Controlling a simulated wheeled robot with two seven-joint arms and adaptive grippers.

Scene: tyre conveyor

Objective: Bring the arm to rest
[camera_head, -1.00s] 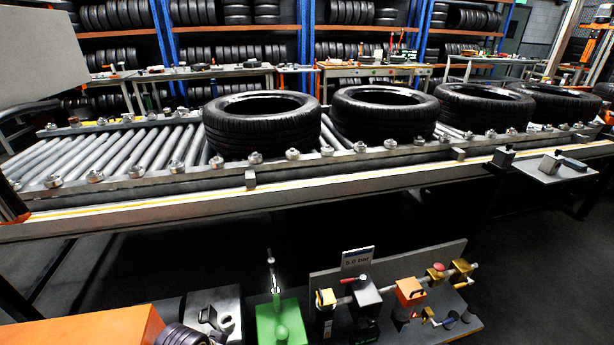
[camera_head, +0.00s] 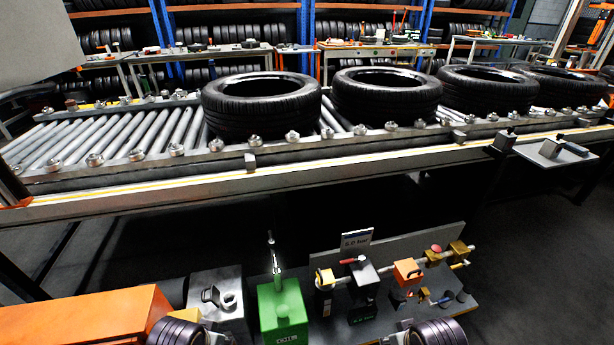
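Neither gripper shows in the head view. Two dark ribbed round parts at the bottom edge, one left of the middle and one right of it, look like parts of my arms; their ends are out of frame. Several black tyres lie flat in a row on the roller conveyor (camera_head: 150,186), among them the leftmost tyre (camera_head: 262,110) and the one beside it (camera_head: 386,97). The rollers at the conveyor's left end are bare. No gripper touches a tyre in view.
Below the conveyor stand an orange box (camera_head: 85,312), a grey metal block (camera_head: 218,300), a green device (camera_head: 282,305) and a grey panel with valves (camera_head: 455,290). A small shelf (camera_head: 556,150) juts from the conveyor at right. Tyre racks and workbenches (camera_head: 375,52) line the back.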

